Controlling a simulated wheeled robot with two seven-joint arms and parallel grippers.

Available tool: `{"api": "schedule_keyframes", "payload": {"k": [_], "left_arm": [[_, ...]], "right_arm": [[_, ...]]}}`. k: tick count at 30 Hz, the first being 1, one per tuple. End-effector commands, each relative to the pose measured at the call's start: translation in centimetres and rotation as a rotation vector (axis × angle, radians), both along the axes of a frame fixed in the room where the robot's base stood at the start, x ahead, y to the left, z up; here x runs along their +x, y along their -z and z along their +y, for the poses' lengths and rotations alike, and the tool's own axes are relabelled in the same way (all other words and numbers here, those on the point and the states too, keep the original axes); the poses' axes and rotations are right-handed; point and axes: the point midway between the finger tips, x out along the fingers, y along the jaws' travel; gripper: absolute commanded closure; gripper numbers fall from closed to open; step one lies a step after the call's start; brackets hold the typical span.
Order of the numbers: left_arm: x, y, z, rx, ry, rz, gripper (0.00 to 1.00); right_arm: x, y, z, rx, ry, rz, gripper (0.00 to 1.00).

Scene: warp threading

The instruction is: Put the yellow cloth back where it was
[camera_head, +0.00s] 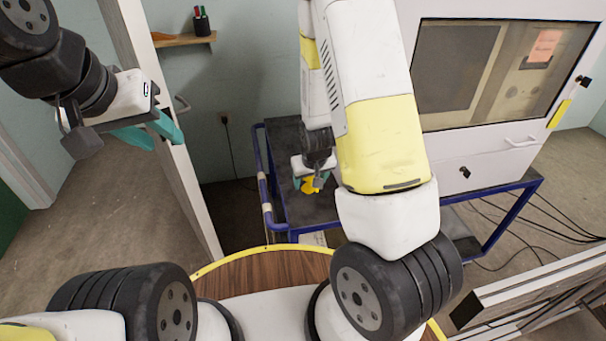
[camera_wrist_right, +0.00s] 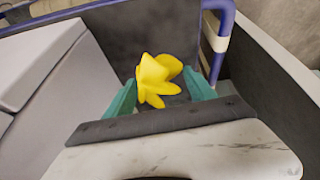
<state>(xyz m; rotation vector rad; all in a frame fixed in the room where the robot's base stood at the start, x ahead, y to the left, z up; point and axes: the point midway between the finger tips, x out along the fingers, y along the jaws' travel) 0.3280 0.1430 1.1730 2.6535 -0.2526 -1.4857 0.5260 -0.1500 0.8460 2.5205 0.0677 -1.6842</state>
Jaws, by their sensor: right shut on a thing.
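The yellow cloth (camera_head: 310,185) is bunched up at the left part of the cart's dark top. It also shows in the right wrist view (camera_wrist_right: 158,80), between the teal fingers. My right gripper (camera_head: 308,182) is shut on the cloth, low over the cart top; I cannot tell whether the cloth touches the surface. The right wrist view shows the same gripper (camera_wrist_right: 160,95) with a finger at each side of the cloth. My left gripper (camera_head: 150,135) is at the upper left, far from the cloth, with teal fingers; no object shows in it.
The blue-framed cart (camera_head: 284,196) carries a white cabinet (camera_head: 480,165) on its right. A blue handle rail (camera_head: 266,190) runs along the cart's left side. A white door edge (camera_head: 180,150) stands near my left gripper. Black cables (camera_head: 540,235) lie on the floor at right.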

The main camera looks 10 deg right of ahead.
Motion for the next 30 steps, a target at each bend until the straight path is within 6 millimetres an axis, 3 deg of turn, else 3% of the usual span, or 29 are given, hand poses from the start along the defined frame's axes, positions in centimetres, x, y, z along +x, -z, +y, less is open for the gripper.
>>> {"api": "schedule_keyframes", "payload": {"k": [6, 10, 13, 17, 30], "left_arm": [[0.0, 0.0, 0.0, 0.0, 0.0, 0.0, 0.64], [0.0, 0.0, 0.0, 0.0, 0.0, 0.0, 0.64], [0.0, 0.0, 0.0, 0.0, 0.0, 0.0, 0.64], [0.0, 0.0, 0.0, 0.0, 0.0, 0.0, 0.64], [0.0, 0.0, 0.0, 0.0, 0.0, 0.0, 0.64]], "right_arm": [[-7.4, 2.5, -1.8, 0.027, 0.061, 0.28, 0.68], [-10.3, 2.9, -2.5, 0.037, 0.073, 0.361, 0.68], [-11.0, 3.0, -2.7, 0.041, 0.077, 0.389, 0.68], [-9.2, 3.2, -2.6, 0.041, 0.077, 0.394, 0.68], [1.9, 4.2, -1.6, 0.042, 0.076, 0.393, 0.68]]}}
